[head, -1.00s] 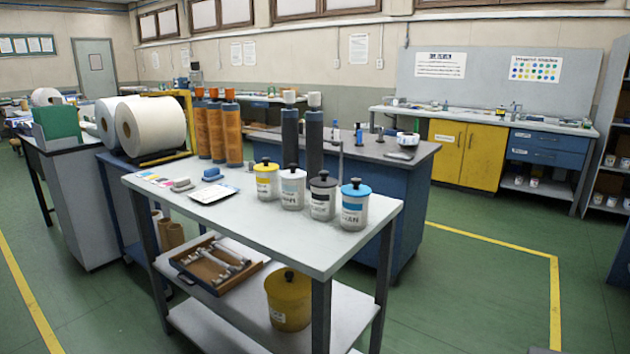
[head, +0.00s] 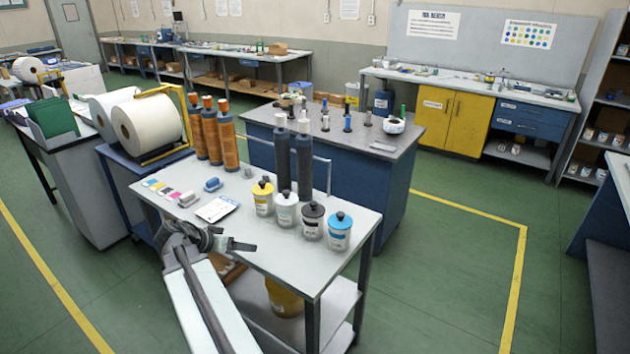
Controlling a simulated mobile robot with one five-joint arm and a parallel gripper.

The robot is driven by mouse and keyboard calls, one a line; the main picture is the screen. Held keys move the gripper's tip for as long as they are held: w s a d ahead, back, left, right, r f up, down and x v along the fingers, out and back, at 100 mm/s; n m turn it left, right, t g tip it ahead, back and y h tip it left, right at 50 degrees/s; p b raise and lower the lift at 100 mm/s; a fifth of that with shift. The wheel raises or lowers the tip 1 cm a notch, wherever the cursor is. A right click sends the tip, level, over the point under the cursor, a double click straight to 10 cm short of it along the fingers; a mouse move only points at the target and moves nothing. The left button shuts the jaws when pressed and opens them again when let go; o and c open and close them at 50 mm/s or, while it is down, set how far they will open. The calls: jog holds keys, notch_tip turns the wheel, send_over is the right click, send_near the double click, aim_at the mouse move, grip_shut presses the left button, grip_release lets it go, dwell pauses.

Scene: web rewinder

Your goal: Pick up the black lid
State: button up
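The black lid (head: 313,211) sits on a light jar (head: 312,228) on the grey table. It is round and dark with a knob on top. My gripper (head: 236,241) is over the table's front left part, left of the jars and apart from the black lid. Nothing shows in it; its fingers are too small and seen too much from the side to tell how far apart they are.
A yellow-lidded jar (head: 263,198) and a white-lidded jar (head: 285,210) stand left of the black lid. A blue-lidded jar (head: 340,232) stands close on its right. Two dark rolls (head: 304,160) stand behind. A white card (head: 217,208) lies near my gripper.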

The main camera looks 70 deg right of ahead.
aim_at(313, 203)
jog(key=s+d+r+m+g, duration=0.1)
jog(key=s+d+r+m, duration=0.1)
jog(key=s+d+r, duration=0.1)
jog(key=s+d+r+m+g+h+p, duration=0.1)
jog(key=s+d+r+m, duration=0.1)
jog(key=s+d, duration=0.4)
jog(key=s+d+r+m+g+h, duration=0.1)
jog(key=s+d+r+m+g, duration=0.1)
jog(key=s+d+r, duration=0.2)
jog(key=shift+s+d+m, duration=0.15)
jog(key=shift+s+d, duration=0.15)
jog(key=shift+s, duration=0.25)
jog(key=shift+s+d+m, duration=0.15)
jog(key=shift+s+d, duration=0.1)
jog(key=shift+s, duration=0.3)
jog(key=b+x, duration=0.1)
jog(key=x, duration=0.4)
jog(key=shift+d+f, duration=0.1)
jog(key=shift+d, duration=0.1)
jog(key=c, duration=1)
